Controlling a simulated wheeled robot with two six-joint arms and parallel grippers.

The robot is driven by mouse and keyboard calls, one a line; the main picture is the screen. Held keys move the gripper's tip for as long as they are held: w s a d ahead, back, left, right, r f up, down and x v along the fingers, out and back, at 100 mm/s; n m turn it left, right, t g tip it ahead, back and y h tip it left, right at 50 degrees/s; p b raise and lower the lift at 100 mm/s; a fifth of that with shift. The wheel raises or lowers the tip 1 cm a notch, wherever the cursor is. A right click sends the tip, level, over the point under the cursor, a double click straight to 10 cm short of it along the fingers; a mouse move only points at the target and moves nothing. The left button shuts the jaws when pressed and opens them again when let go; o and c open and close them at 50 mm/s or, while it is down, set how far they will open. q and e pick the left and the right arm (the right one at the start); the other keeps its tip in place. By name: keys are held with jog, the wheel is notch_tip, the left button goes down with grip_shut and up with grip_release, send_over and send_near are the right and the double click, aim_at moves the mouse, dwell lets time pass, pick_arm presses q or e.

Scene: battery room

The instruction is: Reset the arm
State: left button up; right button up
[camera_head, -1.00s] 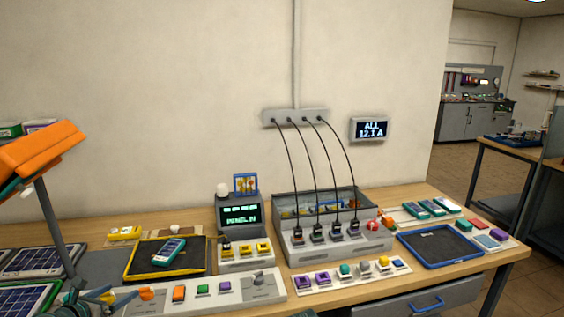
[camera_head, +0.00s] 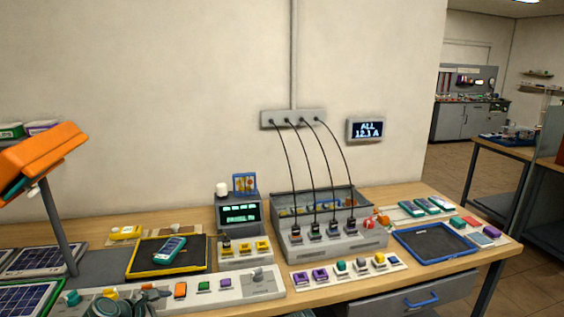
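My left gripper (camera_head: 148,294) is low at the bottom left, with my grey-green wrist partly cut off by the picture's lower edge. It is over the left end of the pale button panel (camera_head: 236,289). Its fingers are small and dark against the panel, and I cannot tell whether they are open or shut. I see nothing clearly held in it. My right gripper is not in view; only a small greenish sliver shows at the bottom edge near the middle.
A phone-like device (camera_head: 170,249) lies on a yellow-rimmed mat (camera_head: 198,265). A charger dock (camera_head: 345,246) with several cables stands mid-bench. A blue-rimmed tray (camera_head: 466,258) is at right. An orange lamp (camera_head: 42,149) overhangs the left.

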pick_arm(q)
jog(key=s+d+f+m+g+p, duration=0.1)
jog(key=s+d+f+m+g, duration=0.15)
jog(key=d+m, duration=0.5)
jog(key=s+d+f+m+g, duration=0.2)
jog(key=s+d+m+g, duration=0.15)
jog(key=d+m, duration=0.4)
jog(key=s+d+m+g+y+p, duration=0.1)
jog(key=s+d+m+g+y, duration=0.2)
jog(key=s+d+m+y, duration=0.3)
jog(key=s+d+f+m, duration=0.1)
jog(key=s+d+m, duration=0.3)
jog(key=m, duration=0.3)
jog(key=shift+s+p, duration=0.25)
jog(key=shift+p, duration=0.05)
